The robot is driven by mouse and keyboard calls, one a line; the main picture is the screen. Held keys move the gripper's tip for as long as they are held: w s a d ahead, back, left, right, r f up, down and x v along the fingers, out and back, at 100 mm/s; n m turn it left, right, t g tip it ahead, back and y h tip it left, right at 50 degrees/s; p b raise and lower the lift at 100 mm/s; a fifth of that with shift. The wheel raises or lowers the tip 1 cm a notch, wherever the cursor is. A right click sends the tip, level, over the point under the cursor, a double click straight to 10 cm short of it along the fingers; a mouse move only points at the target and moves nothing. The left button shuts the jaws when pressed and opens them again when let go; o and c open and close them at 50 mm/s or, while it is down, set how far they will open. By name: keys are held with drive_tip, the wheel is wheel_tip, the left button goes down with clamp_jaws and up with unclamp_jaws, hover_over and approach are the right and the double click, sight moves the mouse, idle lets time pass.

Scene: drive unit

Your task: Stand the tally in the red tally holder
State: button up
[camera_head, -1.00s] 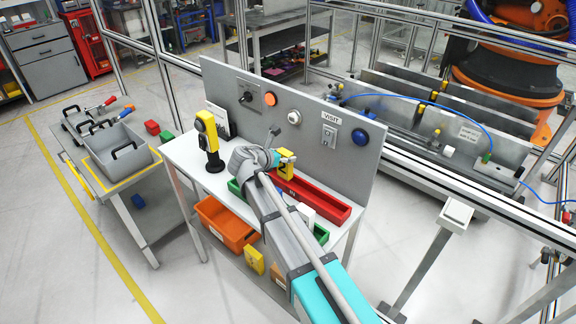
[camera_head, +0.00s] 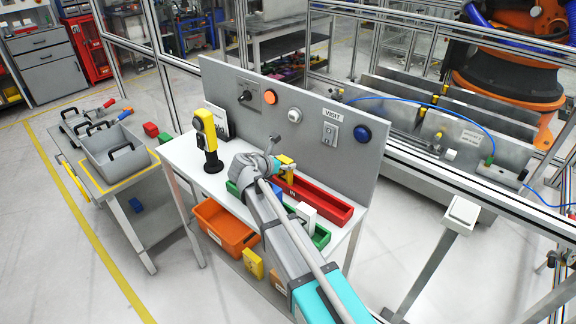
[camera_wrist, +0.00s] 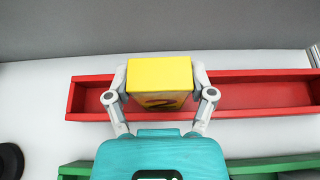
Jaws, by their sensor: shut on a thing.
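The tally, a yellow block (camera_wrist: 160,73) with a dark 2 on its near face, is between my gripper's fingers (camera_wrist: 160,82) in the wrist view. My gripper is shut on it from left and right. The red tally holder (camera_wrist: 258,96) is a long, shallow red tray lying behind and below the tally, running left to right. In the head view the holder (camera_head: 326,203) lies on the white bench, and the tally (camera_head: 286,161) is over its left end, partly hidden by my arm. I cannot tell whether the tally touches the holder's floor.
A grey upright panel (camera_head: 360,170) with buttons stands behind the holder. A green tray (camera_wrist: 262,167) lies on the near side. A yellow and black post device (camera_head: 208,140) stands at the bench's left. An orange bin (camera_head: 224,226) is below the bench top.

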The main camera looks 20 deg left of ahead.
drive_tip(key=shift+f, duration=0.15)
drive_tip(key=o, duration=1.1)
drive_tip(key=shift+r, duration=0.2)
drive_tip(key=shift+s+a+r, duration=0.1)
drive_tip(key=shift+s+r, duration=0.05)
drive_tip(key=shift+s, duration=0.1)
drive_tip(key=p+v, duration=0.5)
drive_tip(key=v, duration=0.6)
drive_tip(key=shift+s, duration=0.2)
drive_tip(key=shift+a, duration=0.1)
drive_tip(key=shift+w, duration=0.1)
